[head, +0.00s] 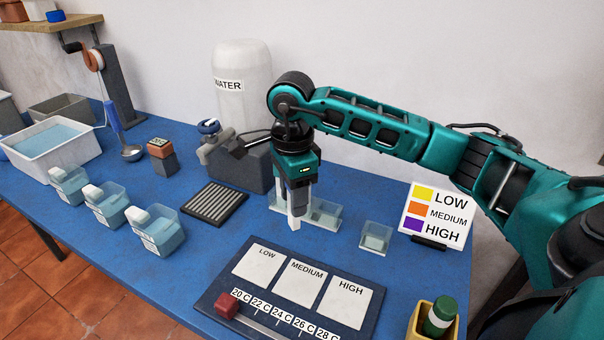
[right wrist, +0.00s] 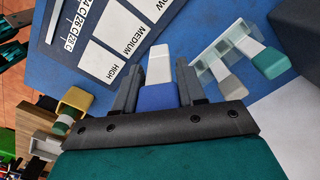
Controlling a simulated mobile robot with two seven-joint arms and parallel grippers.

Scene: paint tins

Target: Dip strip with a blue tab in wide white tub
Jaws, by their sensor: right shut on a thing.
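My right gripper (head: 298,190) is shut on the strip with a blue tab (right wrist: 158,96). Its blue tab is between the fingers in the right wrist view, and the white part extends beyond them. In the head view the white strip end (head: 294,222) points down, in front of the clear rack (head: 325,214). The wide white tub (head: 62,157), holding pale blue liquid, stands at the far left of the blue table, well away from the gripper.
In the right wrist view, strips with a grey tab (right wrist: 234,86) and a green tab (right wrist: 270,62) are beside the gripper. Several clear-sided containers, including one small tub (head: 155,230), stand between tub and gripper. A ladle (head: 131,152) hangs near the tub. A chart board (head: 290,290) lies in front.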

